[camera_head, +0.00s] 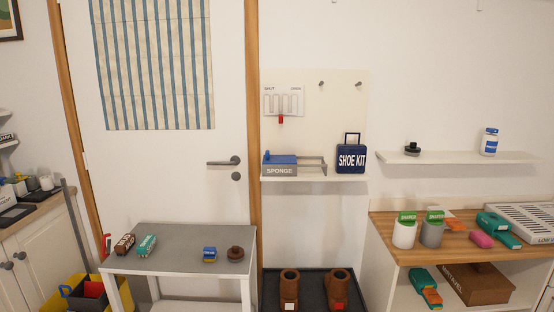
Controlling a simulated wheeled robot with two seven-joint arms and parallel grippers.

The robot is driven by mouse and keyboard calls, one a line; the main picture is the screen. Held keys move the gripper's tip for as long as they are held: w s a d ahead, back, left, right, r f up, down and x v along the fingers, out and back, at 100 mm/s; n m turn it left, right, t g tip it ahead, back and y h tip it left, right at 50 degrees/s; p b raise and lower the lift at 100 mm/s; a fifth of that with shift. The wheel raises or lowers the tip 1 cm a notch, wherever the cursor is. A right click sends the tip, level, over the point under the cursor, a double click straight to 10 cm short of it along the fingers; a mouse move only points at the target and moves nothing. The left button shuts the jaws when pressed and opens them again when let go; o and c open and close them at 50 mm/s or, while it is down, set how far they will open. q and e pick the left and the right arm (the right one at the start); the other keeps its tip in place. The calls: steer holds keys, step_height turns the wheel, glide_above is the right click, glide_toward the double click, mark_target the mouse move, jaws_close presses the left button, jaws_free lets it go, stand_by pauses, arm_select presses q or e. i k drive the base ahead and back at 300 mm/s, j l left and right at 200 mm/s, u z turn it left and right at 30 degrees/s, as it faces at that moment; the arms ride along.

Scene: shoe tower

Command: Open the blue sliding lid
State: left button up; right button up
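The blue sliding lid (280,159) lies on top of a grey box (280,170) labelled SPONGE. The box stands at the left end of a small white wall shelf (315,179). The lid appears to cover the box, and a grey rail frame (312,160) reaches out from it to the right with no lid over it. The inside of the box is hidden. Neither of my grippers is in view.
A navy SHOE KIT case (351,159) stands right of the rail frame. A SHUT/OPEN slot panel (284,102) with a red knob hangs above. A grey table (190,250) with small items stands lower left; two brown boots (338,289) stand below.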

mark_target(268, 158)
steer(key=i+j, duration=0.65)
steer(key=i, duration=0.3)
steer(key=i+j, duration=0.35)
steer(key=i+l+z, duration=0.05)
steer(key=i, duration=0.05)
